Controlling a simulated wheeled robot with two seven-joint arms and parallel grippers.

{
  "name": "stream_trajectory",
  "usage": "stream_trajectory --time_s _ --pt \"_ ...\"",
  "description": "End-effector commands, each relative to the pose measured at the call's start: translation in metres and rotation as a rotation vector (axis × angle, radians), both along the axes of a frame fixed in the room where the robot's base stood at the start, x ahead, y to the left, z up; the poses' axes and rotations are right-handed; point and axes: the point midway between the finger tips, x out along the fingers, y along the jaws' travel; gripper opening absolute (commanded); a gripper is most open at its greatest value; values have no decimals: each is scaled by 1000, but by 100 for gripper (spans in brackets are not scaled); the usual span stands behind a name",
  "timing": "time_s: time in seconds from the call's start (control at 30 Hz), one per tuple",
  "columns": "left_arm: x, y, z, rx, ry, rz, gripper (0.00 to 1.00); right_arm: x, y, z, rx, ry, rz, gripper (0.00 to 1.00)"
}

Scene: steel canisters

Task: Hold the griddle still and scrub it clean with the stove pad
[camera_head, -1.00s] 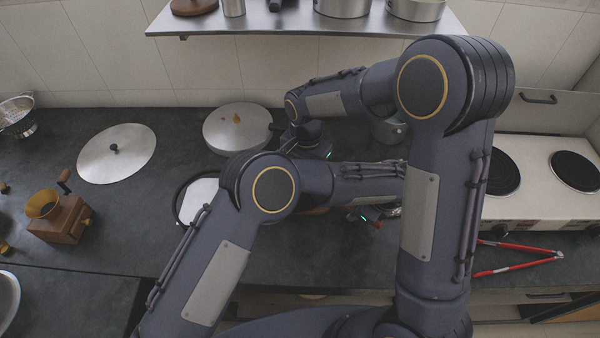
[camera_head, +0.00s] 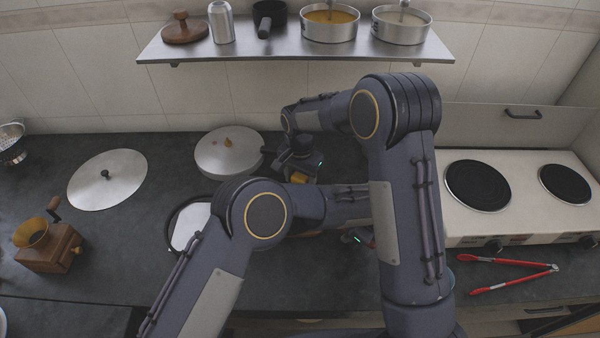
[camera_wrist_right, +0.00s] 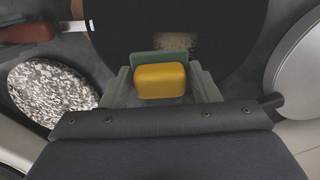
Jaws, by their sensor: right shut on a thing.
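The griddle (camera_wrist_right: 120,35) is a round black plate in the right wrist view, with a tan patch beside the pad. In the head view my arms hide most of it. The stove pad (camera_wrist_right: 160,80), yellow with a green underside, is between the fingers of my right gripper (camera_wrist_right: 163,90). It also shows as a yellow spot in the head view (camera_head: 299,177). My right gripper is shut on it, over the griddle; contact is unclear. A red-brown handle (camera_wrist_right: 30,32) shows beside the griddle. My left gripper (camera_head: 358,238) is mostly hidden behind my arm.
A lidded pan (camera_head: 228,152), a flat lid (camera_head: 106,180) and a wooden grinder (camera_head: 48,248) stand at left. The stove (camera_head: 520,195) and red tongs (camera_head: 510,262) are at right. A steel shelf (camera_head: 290,47) hangs above. A speckled rounded thing (camera_wrist_right: 52,90) lies near the griddle.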

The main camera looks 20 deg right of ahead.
Motion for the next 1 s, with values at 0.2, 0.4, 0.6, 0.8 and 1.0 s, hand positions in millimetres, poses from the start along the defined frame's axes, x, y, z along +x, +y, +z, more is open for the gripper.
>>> stream_trajectory --time_s 0.2,0.4,0.6,0.8,1.0 --pt "0 0 0 -1 1 0 0 0 0 -20 -1 2 0 26" --pt "0 0 0 0 0 0 0 0 0 -47 -1 4 0 26" --pt "0 0 0 0 0 0 0 16 13 -45 0 0 1 21" --pt "0 0 0 0 0 0 0 30 25 -45 1 1 1 21" --pt "0 0 0 0 0 0 0 18 15 -45 -1 4 -1 21"
